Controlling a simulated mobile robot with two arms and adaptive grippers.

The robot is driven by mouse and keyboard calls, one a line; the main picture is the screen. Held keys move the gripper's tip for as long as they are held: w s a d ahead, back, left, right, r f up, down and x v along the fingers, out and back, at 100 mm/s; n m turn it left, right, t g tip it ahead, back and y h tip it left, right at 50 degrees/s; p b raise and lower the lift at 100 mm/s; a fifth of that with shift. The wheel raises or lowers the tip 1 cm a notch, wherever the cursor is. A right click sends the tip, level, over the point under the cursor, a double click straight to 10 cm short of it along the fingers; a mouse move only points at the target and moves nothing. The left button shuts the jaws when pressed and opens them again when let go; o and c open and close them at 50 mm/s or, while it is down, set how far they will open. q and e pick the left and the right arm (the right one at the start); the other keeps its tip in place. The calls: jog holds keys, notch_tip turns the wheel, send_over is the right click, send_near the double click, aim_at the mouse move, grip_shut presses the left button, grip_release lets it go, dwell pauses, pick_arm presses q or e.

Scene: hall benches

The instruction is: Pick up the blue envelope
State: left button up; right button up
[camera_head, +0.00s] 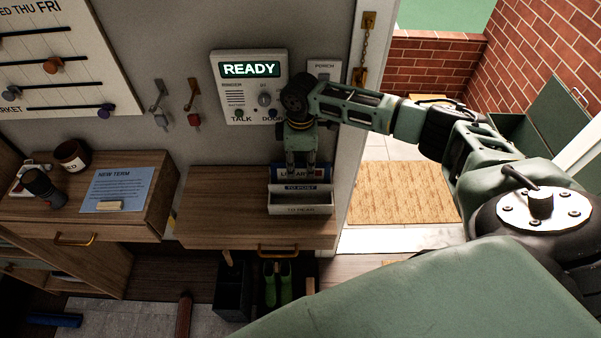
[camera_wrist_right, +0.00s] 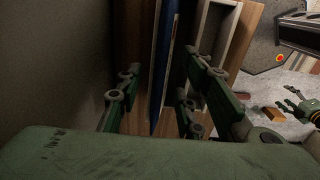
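Part of the envelope is hidden behind my right gripper (camera_head: 302,165), which hangs down over the rack from above. In the right wrist view the envelope (camera_wrist_right: 164,75) shows edge-on as a narrow blue strip between the spread fingers of the gripper (camera_wrist_right: 160,100). There are gaps on both sides of the strip, and the fingers look open.
The rack stands on a wooden shelf (camera_head: 220,215) against the wall, below a "READY" door panel (camera_head: 249,86). To the left are a "NEW TERM" sheet (camera_head: 118,189), a dark cylinder (camera_head: 42,186) and a brown pot (camera_head: 71,155). A doorway with a mat (camera_head: 400,192) lies right.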

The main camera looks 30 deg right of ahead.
jog(key=shift+f, duration=0.4)
jog(key=c, duration=0.6)
grip_shut()
pick_arm(q)
jog(key=shift+w+r, duration=0.1)
jog(key=shift+w, duration=0.2)
jog(key=shift+w, duration=0.1)
pick_arm(e)
jog(key=shift+r, duration=0.15)
